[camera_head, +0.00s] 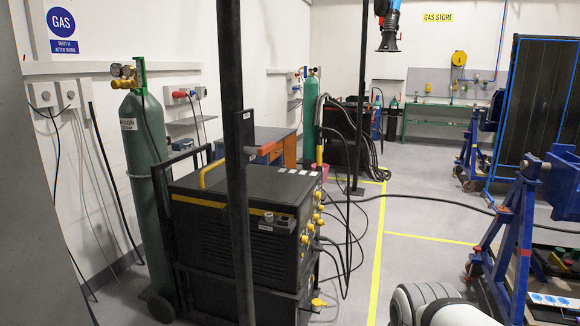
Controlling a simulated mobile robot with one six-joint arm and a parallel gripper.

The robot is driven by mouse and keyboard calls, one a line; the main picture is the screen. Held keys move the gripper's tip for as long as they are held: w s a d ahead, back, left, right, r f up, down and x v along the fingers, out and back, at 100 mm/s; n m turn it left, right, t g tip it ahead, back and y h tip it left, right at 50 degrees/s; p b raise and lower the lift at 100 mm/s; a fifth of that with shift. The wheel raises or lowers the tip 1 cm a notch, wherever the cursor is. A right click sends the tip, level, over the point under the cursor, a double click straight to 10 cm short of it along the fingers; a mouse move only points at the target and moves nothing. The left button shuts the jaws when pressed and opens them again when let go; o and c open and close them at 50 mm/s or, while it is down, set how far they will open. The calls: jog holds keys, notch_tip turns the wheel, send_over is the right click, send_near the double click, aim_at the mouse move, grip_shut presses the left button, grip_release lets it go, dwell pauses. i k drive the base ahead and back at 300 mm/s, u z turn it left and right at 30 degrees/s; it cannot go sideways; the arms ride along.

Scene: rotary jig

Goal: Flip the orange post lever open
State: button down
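The orange lever (272,140) shows in the head view at the upper part of a dark upright post (237,190), left of the picture's middle. It sticks out from the post toward the right, roughly level. A small pale label or plate is on the post just above it. The lever's far end shows in front of the background machines, and nothing seems to touch it. A white rounded part of my own arm (432,303) shows at the bottom edge, right of the middle. My gripper is not in view.
A black welding machine (250,205) on a cart stands behind the post, with a green gas cylinder (142,170) to its left. Blue jig stands (515,235) are at the right. A black cable crosses the grey floor. Floor beside the yellow line (379,245) is mostly clear.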

aim_at(262, 151)
jog(key=u, duration=0.15)
jog(key=i, duration=0.95)
jog(key=z, duration=0.05)
